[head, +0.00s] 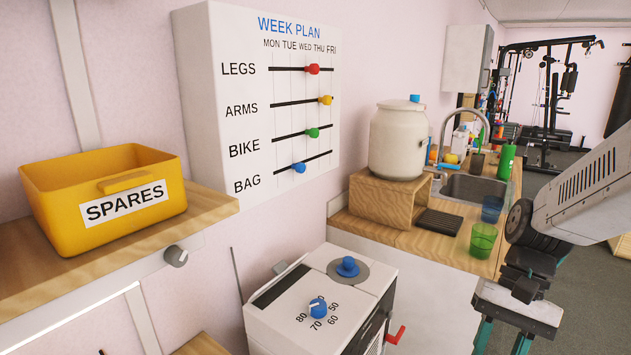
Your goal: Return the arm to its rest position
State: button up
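My arm comes in from the right edge, with a pale grey slotted link and a dark round joint. My gripper (503,338) hangs below it at the bottom right, in front of the wooden counter's end. It has a light grey body and two teal fingers pointing down. The fingers stand apart with a gap between them, and nothing shows in the gap. Their tips are cut off by the bottom edge of the picture.
A wooden counter (345,222) holds a cream jar (398,142) on a wooden stand, a green cup (483,241), a blue cup (491,209) and a sink. A white dial appliance (280,318) stands front centre. A yellow SPARES bin (105,205) sits on the left shelf.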

jog(key=s+r+n+t+h, duration=0.4)
jog(key=s+r+n+t, duration=0.1)
jog(key=s+r, duration=0.4)
jog(key=shift+a+r+t, duration=0.4)
jog(key=shift+a+r, duration=0.05)
